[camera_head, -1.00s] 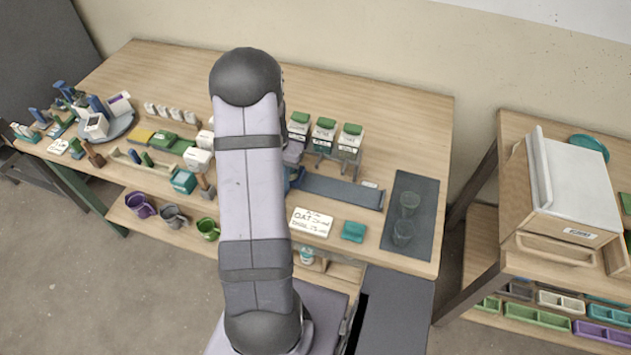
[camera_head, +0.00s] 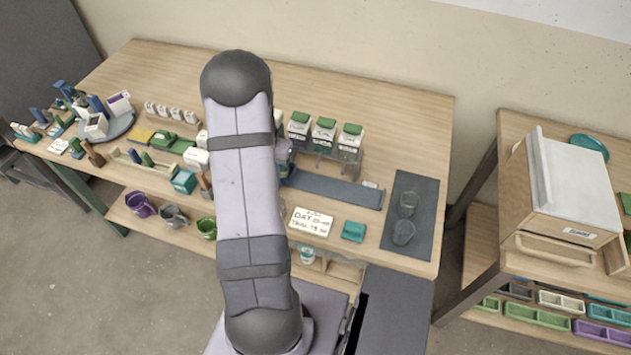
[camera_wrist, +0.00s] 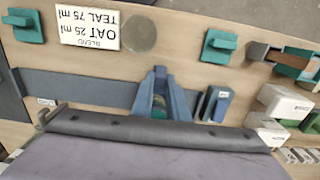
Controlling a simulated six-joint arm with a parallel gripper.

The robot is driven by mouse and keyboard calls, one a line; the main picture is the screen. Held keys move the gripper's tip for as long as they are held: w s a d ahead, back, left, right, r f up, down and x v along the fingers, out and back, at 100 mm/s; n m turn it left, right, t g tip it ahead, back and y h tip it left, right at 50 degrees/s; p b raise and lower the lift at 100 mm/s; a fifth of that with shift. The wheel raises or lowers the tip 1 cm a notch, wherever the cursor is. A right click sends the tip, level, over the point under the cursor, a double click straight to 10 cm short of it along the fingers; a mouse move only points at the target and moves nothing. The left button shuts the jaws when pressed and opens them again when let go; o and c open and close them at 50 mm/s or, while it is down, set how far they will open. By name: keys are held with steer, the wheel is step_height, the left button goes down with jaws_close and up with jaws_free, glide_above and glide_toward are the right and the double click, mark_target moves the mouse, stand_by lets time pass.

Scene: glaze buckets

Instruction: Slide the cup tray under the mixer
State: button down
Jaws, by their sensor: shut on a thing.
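A long blue-grey strip (camera_head: 335,188) lies flat along the worktop, with a small label at one end. In the wrist view the strip (camera_wrist: 95,88) runs below the blend card. My gripper (camera_wrist: 160,76) is over this strip, its blue fingers closed in on the cup tray. The tray itself is mostly hidden; only a bit of green shows between the fingers. In the head view my arm covers most of the grip. An upright blue block (camera_wrist: 215,104) with a label stands close beside the gripper; I cannot tell whether it is part of the mixer.
Green-lidded dispensers (camera_head: 324,130) stand behind the strip. The blend card (camera_head: 311,222) and a teal block (camera_head: 353,231) lie in front. Two glasses (camera_head: 403,232) stand on a dark mat (camera_head: 424,205) at the right. White boxes (camera_wrist: 284,101) crowd the other side.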

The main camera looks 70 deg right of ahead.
steer(key=shift+w, duration=0.15)
steer(key=shift+w, duration=2.3)
steer(key=c, duration=1.8)
jaws_free()
step_height(320, 180, up, 7)
steer(key=p, duration=0.5)
steer(key=shift+p, duration=0.3)
steer(key=shift+n, duration=0.3)
